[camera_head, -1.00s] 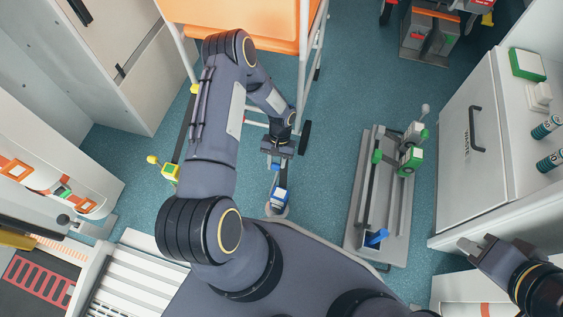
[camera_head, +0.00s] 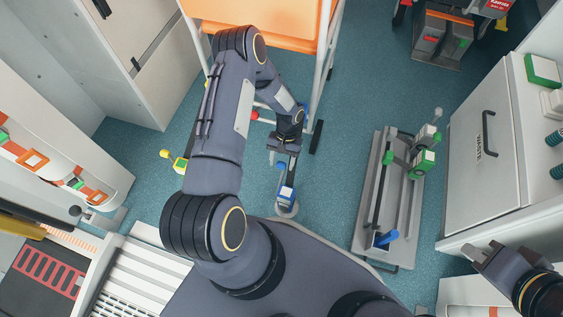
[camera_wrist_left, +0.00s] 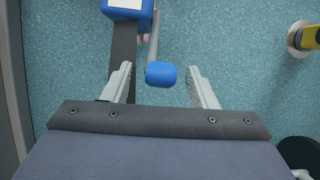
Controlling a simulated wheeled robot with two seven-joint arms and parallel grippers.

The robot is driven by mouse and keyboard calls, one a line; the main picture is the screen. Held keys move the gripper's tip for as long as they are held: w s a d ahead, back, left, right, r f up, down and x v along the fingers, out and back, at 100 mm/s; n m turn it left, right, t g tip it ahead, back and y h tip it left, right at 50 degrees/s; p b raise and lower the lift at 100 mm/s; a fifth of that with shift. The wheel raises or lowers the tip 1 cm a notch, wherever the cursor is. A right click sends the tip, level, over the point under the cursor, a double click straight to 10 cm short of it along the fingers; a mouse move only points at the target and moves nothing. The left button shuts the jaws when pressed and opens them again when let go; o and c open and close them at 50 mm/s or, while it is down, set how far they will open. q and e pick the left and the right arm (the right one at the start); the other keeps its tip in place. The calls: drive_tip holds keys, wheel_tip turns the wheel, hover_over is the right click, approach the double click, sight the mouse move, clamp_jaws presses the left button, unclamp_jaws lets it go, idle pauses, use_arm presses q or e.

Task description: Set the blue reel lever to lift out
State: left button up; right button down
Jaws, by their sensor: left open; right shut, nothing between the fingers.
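The blue reel (camera_head: 287,195) stands on the floor near my base in the head view. Its lever has a blue knob (camera_head: 281,166); the knob also shows in the left wrist view (camera_wrist_left: 161,74), on a thin grey rod beside a dark strap. My left gripper (camera_head: 284,153) is open above the lever. In the left wrist view, the knob sits between the two open fingers (camera_wrist_left: 162,85), apart from both. The blue reel body (camera_wrist_left: 127,10) is cut off at the top of that view. My right gripper (camera_head: 483,252) is shut and empty at the lower right.
A grey rail (camera_head: 378,195) with a green reel (camera_head: 423,161) and a blue handle (camera_head: 387,238) lies to the right. A yellow knob (camera_head: 166,154) stands left of my arm. An orange seat (camera_head: 285,25) and white cabinet (camera_head: 485,150) border the teal floor.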

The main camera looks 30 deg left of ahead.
use_arm(q)
drive_tip(key=p+v, duration=0.2)
drive_tip(key=v, duration=0.4)
drive_tip(key=shift+r, duration=0.35)
drive_tip(key=shift+w+a, duration=0.1)
drive_tip(key=shift+a, duration=0.05)
